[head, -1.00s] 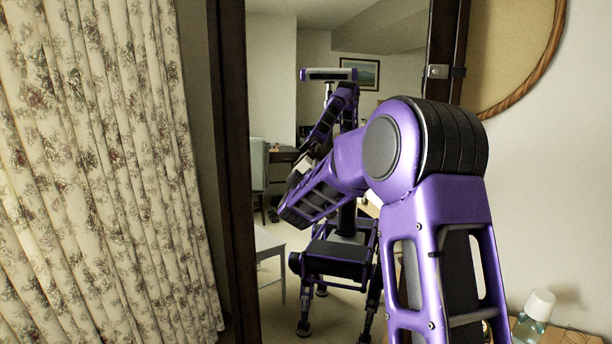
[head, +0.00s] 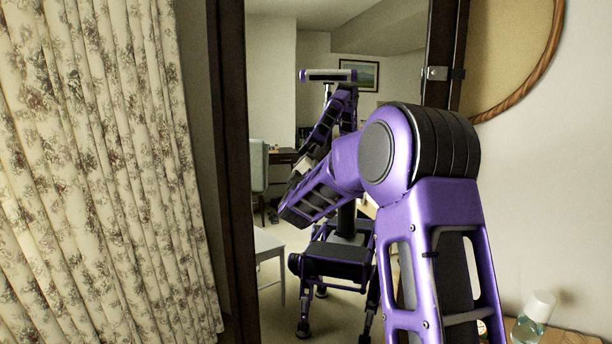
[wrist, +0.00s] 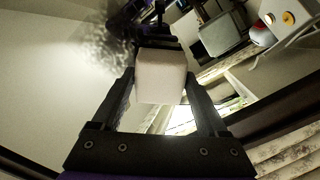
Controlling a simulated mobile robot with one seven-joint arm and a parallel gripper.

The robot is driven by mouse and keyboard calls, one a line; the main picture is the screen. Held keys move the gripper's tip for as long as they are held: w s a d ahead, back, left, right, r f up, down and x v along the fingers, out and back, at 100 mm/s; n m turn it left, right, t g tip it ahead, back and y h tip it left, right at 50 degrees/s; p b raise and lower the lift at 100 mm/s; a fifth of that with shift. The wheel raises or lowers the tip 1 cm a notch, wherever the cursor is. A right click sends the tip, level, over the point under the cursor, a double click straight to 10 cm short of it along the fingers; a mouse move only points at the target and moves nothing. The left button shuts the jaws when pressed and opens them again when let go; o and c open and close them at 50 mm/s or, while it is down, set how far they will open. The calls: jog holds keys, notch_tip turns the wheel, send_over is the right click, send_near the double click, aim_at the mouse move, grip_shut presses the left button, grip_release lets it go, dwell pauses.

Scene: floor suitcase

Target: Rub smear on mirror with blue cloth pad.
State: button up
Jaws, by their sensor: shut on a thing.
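In the wrist view my gripper (wrist: 160,88) is shut on a pale, off-white block (wrist: 161,76), which appears to be the pad; no blue face of it shows. The tall mirror (head: 275,65) in a dark wooden frame fills the middle of the head view, and its surface also shows in the wrist view (wrist: 50,100). A dark, mottled grey smear (wrist: 98,45) shows at the upper left of the wrist view, left of the block. I cannot tell whether the block touches the glass. In the head view my forearm hides the gripper itself.
A floral curtain (head: 95,170) hangs left of the mirror. A round wicker-rimmed piece (head: 515,50) is on the right wall. A white-capped bottle (head: 533,315) stands on a wooden surface at the lower right. The mirror reflects my body, a chair and a desk.

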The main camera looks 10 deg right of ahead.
jog(key=shift+w+d, duration=0.1)
jog(key=shift+w, duration=0.35)
jog(key=shift+f, duration=0.1)
